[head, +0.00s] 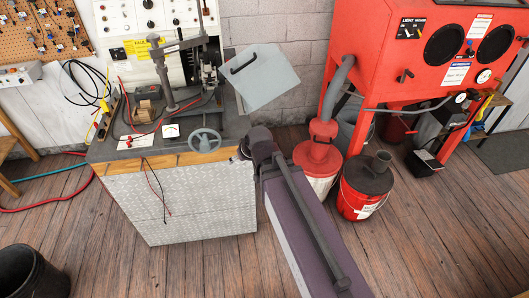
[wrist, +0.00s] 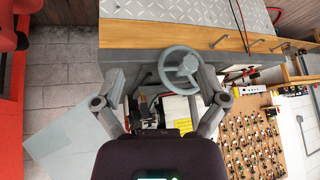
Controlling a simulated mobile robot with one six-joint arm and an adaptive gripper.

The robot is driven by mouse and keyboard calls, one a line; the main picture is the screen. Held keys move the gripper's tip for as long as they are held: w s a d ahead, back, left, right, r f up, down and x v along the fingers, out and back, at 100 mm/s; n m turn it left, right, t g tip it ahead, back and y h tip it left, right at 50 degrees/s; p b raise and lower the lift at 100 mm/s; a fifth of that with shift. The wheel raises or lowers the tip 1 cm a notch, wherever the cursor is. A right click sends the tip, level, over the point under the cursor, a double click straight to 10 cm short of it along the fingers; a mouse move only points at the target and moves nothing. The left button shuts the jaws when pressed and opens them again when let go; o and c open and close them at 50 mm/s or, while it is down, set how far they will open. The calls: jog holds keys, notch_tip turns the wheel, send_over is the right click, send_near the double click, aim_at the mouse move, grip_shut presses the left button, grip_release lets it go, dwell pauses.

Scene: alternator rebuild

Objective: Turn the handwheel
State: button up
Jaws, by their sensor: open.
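The grey spoked handwheel (head: 205,140) sits at the front edge of the workbench (head: 205,195), right of a small dial meter (head: 171,130). In the wrist view the handwheel (wrist: 180,66) shows between my two fingers, closer to the right one. My gripper (wrist: 165,82) is open and empty. In the head view my gripper (head: 241,153) is just right of the handwheel by the bench corner, mostly hidden by my arm. I cannot tell the gap in depth between fingers and wheel; no contact is clear.
A tilted grey panel (head: 262,78) stands at the bench's right rear. Red buckets (head: 363,190) and a red blast cabinet (head: 430,45) are to the right. Loose leads (head: 155,185) hang over the bench front.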

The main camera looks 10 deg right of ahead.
jog(key=s+d+r+m+g+h+p, duration=0.1)
jog(key=s+d+r+g+h+p, duration=0.1)
jog(key=s+d+r+g+p, duration=0.1)
jog(key=s+d+r+p, duration=0.1)
jog(key=s+d+p, duration=0.1)
jog(key=d+p, duration=0.1)
jog(key=shift+s+d+m+g, duration=0.15)
jog(key=shift+d+m+g, duration=0.15)
jog(key=shift+m, duration=0.1)
dwell(0.3)
jog(key=shift+s+d+f+m+g+h, duration=0.1)
jog(key=shift+s+d+m+g+h, duration=0.2)
jog(key=shift+s+d+g, duration=0.5)
jog(key=shift+s+d+f+m+g+h, duration=0.1)
jog(key=shift+s+d+m+g+h, duration=0.2)
jog(key=shift+s+d, duration=0.9)
jog(key=shift+w, duration=0.15)
jog(key=shift+c, duration=0.2)
dwell(0.4)
